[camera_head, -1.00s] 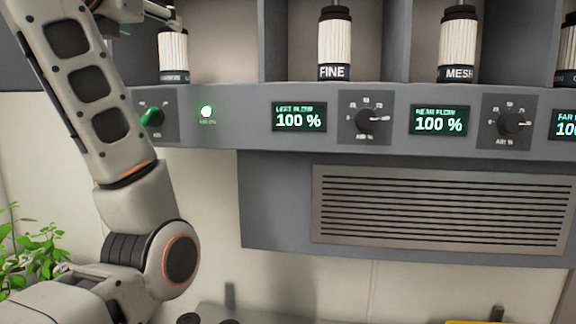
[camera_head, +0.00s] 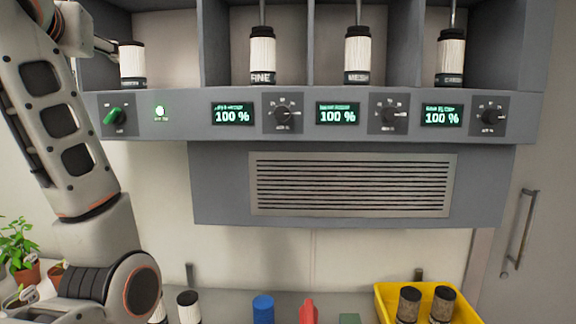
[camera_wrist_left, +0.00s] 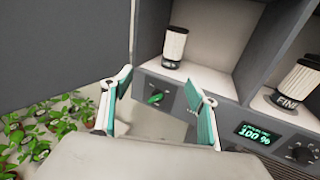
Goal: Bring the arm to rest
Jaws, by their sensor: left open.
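My left arm (camera_head: 62,115) comes in from the left in the head view. It is bent upward in front of the grey control panel. Its gripper (camera_wrist_left: 158,80) is open and empty in the left wrist view, its two teal-padded fingers spread apart. It faces the panel, with the green knob (camera_wrist_left: 156,98) showing between the fingers. In the head view only a part of the gripper shows at the upper left, near the leftmost white canister (camera_head: 132,65). My right gripper is not in view.
The panel (camera_head: 300,135) carries several dials and displays reading 100 %, with a vent (camera_head: 350,185) below. Canisters stand in the bays above. A yellow tray (camera_head: 382,300) with two dark-topped jars and a blue cylinder (camera_head: 263,308) are below. Potted plants (camera_head: 18,245) are at left.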

